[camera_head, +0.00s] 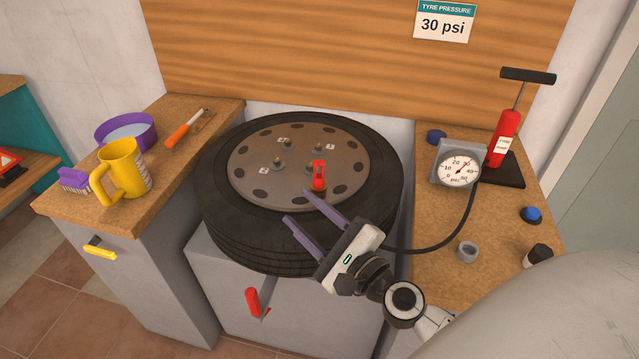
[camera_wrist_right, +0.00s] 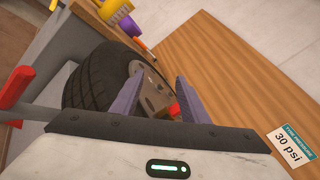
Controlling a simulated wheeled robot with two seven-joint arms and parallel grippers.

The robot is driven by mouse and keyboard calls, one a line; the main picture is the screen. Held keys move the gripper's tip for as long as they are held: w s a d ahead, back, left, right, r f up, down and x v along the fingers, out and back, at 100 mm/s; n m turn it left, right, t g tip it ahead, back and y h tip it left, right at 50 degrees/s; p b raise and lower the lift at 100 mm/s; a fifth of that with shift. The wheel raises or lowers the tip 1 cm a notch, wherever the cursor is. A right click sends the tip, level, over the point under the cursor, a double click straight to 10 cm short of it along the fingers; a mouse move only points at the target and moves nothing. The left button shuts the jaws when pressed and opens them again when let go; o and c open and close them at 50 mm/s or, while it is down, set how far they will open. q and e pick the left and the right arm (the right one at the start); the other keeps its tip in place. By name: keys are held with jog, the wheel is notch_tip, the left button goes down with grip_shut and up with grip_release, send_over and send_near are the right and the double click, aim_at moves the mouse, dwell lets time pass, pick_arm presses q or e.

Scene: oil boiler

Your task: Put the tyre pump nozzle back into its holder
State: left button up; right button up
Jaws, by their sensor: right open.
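The red tyre pump nozzle (camera_head: 318,175) stands upright on the wheel of the black tyre (camera_head: 225,210), towards its front right. My right gripper (camera_head: 297,206) is open over the tyre's front edge, its purple fingers apart. The upper fingertip is just in front of the nozzle in the picture; contact cannot be told. In the right wrist view, red (camera_wrist_right: 174,108) shows between the fingers, partly hidden. The hose (camera_head: 440,248) runs from the gauge and passes behind my gripper. A small grey ring-shaped cup (camera_head: 467,251), possibly the holder, stands on the right counter. My left gripper is not in view.
The red pump (camera_head: 505,135) and pressure gauge (camera_head: 458,168) stand on the right counter (camera_head: 440,220), with blue (camera_head: 531,214) and black (camera_head: 538,256) small items nearby.

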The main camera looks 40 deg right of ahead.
aim_at(323, 172)
jog(key=d+m+h, duration=0.1)
jog(key=d+m, duration=0.1)
jog(key=m, duration=0.1)
jog(key=w+d+m+h, duration=0.1)
jog(key=d+m+h, duration=0.1)
jog(key=d+m, duration=0.1)
jog(key=w+d+r+m+h, duration=0.1)
jog(key=d+m, duration=0.2)
jog(key=m, duration=0.2)
jog(key=shift+w+d+g+h, duration=0.1)
jog(key=shift+w+g+h, duration=0.05)
jog(key=shift+g+h, duration=0.2)
jog(key=shift+m, duration=0.5)
jog(key=w, duration=0.2)
jog(key=w+d, duration=0.1)
jog(key=w, duration=0.1)
jog(key=shift+w+f, duration=0.1)
jog(key=shift+w, duration=0.1)
jog(key=w, duration=0.5)
jog(key=shift+w+d, duration=0.35)
jog(key=shift+d, duration=0.05)
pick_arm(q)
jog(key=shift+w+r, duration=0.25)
pick_arm(e)
grip_shut()
pick_arm(q)
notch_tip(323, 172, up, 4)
jog(key=p, duration=0.4)
pick_arm(e)
notch_tip(323, 172, up, 10)
